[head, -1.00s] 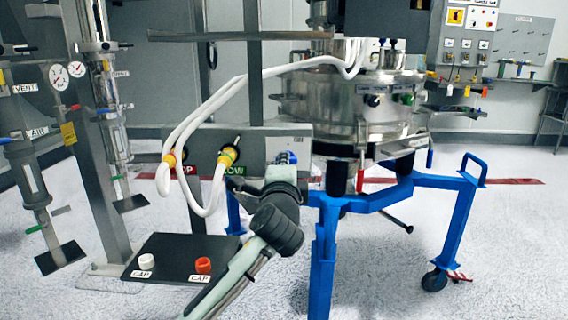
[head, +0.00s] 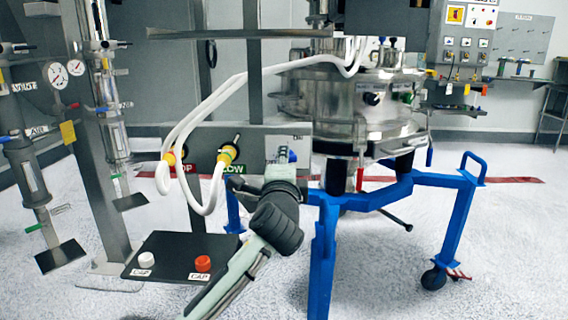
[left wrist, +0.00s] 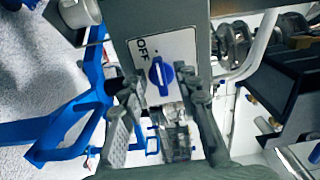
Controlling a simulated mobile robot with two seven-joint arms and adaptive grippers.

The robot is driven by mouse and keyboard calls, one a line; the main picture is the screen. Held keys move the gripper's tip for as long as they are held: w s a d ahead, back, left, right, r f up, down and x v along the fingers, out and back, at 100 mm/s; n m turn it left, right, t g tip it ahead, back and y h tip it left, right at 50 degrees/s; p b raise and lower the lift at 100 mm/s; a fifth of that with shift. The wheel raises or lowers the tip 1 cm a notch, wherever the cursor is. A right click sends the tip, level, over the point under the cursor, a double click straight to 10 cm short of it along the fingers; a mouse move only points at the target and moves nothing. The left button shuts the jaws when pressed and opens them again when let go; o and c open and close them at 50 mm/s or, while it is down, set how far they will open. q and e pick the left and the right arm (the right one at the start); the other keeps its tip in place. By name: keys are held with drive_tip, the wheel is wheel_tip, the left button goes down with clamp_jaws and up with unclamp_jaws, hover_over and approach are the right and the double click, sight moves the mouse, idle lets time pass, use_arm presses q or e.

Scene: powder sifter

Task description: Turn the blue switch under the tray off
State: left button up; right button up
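The blue switch (left wrist: 160,76) sits on a white plate marked OFF (left wrist: 143,52) in the left wrist view. Its raised handle runs nearly up and down in that view, with the OFF mark to its upper left. My left gripper (left wrist: 160,88) is open, with one finger on each side of the switch; I cannot tell whether either touches it. In the head view the switch (head: 284,155) shows small on the grey panel (head: 256,143), partly hidden by my left wrist. A flat metal tray (head: 215,34) is above this panel. My right gripper is not in view.
White hoses (head: 208,110) hang in front of the panel's left part. A blue wheeled frame (head: 325,240) carrying a steel vessel (head: 345,105) stands close to the right. A black plate (head: 165,262) with a white and a red cap is at lower left.

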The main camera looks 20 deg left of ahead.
use_arm(q)
drive_tip(key=v, duration=1.2)
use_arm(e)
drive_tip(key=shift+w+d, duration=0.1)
use_arm(q)
drive_tip(key=s+a+f+n+g+h, duration=0.1)
drive_tip(key=s+a+f+n+g, duration=0.15)
drive_tip(key=f, duration=0.75)
drive_tip(key=s+a+f+n+g+p, duration=0.1)
drive_tip(key=f+n+g, duration=0.15)
drive_tip(key=f, duration=0.65)
drive_tip(key=s+a+f+n+g+h, duration=0.1)
drive_tip(key=s+a+f+g, duration=0.15)
drive_tip(key=f, duration=0.75)
drive_tip(key=s+a+f+n+g, duration=0.2)
drive_tip(key=s+f+n+g, duration=0.1)
drive_tip(key=s+f, duration=0.5)
drive_tip(key=s+a+f+n+g+h, duration=0.1)
drive_tip(key=s+f+n+g, duration=0.3)
drive_tip(key=s+f, duration=0.5)
drive_tip(key=shift+s+a+f+h+p, duration=0.25)
drive_tip(key=shift+s+a+h+p, duration=0.1)
drive_tip(key=shift+a, duration=0.15)
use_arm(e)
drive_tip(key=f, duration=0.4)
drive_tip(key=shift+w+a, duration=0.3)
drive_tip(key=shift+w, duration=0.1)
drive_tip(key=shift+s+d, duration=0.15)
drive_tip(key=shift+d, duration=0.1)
